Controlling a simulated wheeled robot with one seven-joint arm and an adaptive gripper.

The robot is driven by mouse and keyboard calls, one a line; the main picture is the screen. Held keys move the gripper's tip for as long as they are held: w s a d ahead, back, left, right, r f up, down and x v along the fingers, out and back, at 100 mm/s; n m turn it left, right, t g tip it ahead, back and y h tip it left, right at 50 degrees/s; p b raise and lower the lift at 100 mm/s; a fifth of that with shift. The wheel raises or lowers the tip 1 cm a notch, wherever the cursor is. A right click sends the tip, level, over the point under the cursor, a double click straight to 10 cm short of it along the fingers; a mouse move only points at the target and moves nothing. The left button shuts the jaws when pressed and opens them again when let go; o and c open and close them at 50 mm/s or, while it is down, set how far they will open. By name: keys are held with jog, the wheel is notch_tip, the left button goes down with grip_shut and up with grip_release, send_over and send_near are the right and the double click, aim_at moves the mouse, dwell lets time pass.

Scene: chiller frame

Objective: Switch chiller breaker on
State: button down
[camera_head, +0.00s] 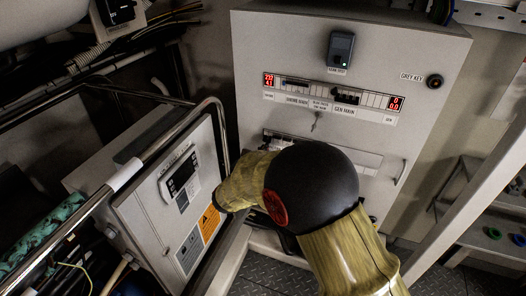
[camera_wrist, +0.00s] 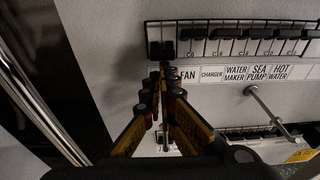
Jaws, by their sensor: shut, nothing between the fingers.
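My gripper (camera_wrist: 166,72) shows in the wrist view with its yellow and black fingers shut and nothing between them. Its tips are just below the left end of a row of black breakers (camera_wrist: 240,34). A dark pair of breaker switches (camera_wrist: 161,49) stands right at the tips; whether they touch cannot be told. The label strip (camera_wrist: 240,73) below the row reads FAN, CHARGER, WATER MAKER, SEA PUMP, HOT WATER. The fingers cover the strip's left end, and no chiller label is readable. In the head view, my arm hides the gripper and part of the lower breaker row (camera_head: 275,136).
A metal handle (camera_wrist: 268,108) sticks out right of the fingers, and a lower breaker row (camera_wrist: 250,133) lies below. A grey control box (camera_head: 150,225) and metal rail (camera_head: 165,140) stand close on the left.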

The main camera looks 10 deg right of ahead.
jog(key=shift+s+a+r+g+y+p, duration=0.15)
jog(key=shift+r+g+y+p, duration=0.35)
jog(key=shift+p, duration=1.4)
jog(key=shift+s+a+r+g+y+p, duration=0.25)
jog(key=shift+g+p, duration=0.35)
jog(key=shift+p, duration=1.3)
jog(key=p, duration=0.2)
jog(key=shift+d+r+g+y+p, duration=0.1)
jog(key=shift+r+g+y+p, duration=0.15)
jog(key=shift+g+y+p, duration=0.15)
jog(key=r+g+y+p, duration=0.1)
jog(key=r+g+p, duration=0.1)
jog(key=p, duration=0.8)
jog(key=shift+s+y, duration=0.1)
jog(key=shift+y, duration=0.25)
jog(key=shift+s+r+g+p, duration=0.1)
jog(key=shift+r+g+p, duration=0.4)
jog(key=shift+p, duration=1)
